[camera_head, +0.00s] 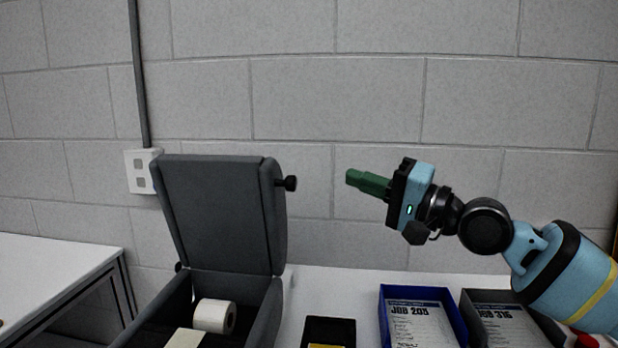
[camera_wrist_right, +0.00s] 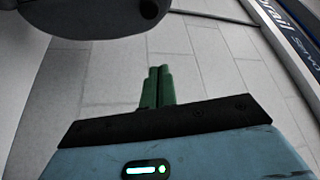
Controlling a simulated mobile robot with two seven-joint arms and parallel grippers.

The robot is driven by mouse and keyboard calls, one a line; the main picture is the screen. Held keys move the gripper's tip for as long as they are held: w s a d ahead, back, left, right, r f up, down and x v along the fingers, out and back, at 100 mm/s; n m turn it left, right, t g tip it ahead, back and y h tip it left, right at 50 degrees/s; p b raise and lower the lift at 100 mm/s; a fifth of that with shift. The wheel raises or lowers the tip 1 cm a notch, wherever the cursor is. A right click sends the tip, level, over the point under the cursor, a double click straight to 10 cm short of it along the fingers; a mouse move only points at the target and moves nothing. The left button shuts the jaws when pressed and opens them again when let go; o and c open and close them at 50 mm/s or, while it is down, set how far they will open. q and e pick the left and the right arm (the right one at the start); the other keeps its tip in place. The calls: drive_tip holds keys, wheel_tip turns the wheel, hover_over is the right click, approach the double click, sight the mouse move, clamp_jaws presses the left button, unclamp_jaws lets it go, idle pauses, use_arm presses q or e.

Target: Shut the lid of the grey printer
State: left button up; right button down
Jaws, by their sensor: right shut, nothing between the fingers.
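The grey printer (camera_head: 266,312) stands on the table at the lower left of the head view. Its lid (camera_head: 215,212) is raised, tilted slightly back, with a black knob (camera_head: 290,183) on its right side. A white paper roll (camera_head: 210,315) lies inside the open body. My right gripper (camera_head: 352,178) has green fingers, points left and is shut and empty. It is in the air to the right of the lid, apart from it. The closed fingers also show in the right wrist view (camera_wrist_right: 158,75). My left gripper is out of view.
A small black bin (camera_head: 330,326) stands right of the printer. Farther right are a blue tray (camera_head: 383,302) and a dark tray (camera_head: 468,310) with job sheets. A block wall (camera_head: 330,90) with a white socket box (camera_head: 141,170) is behind. Bare white tabletop (camera_head: 330,283) lies behind the bin.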

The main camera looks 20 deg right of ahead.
use_arm(q)
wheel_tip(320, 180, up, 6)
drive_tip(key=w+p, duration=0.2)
drive_tip(key=p, duration=0.4)
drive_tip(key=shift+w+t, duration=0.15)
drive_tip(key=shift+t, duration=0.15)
use_arm(e)
drive_tip(key=w+a, duration=0.4)
drive_tip(key=a, duration=0.4)
drive_tip(key=shift+s, duration=0.1)
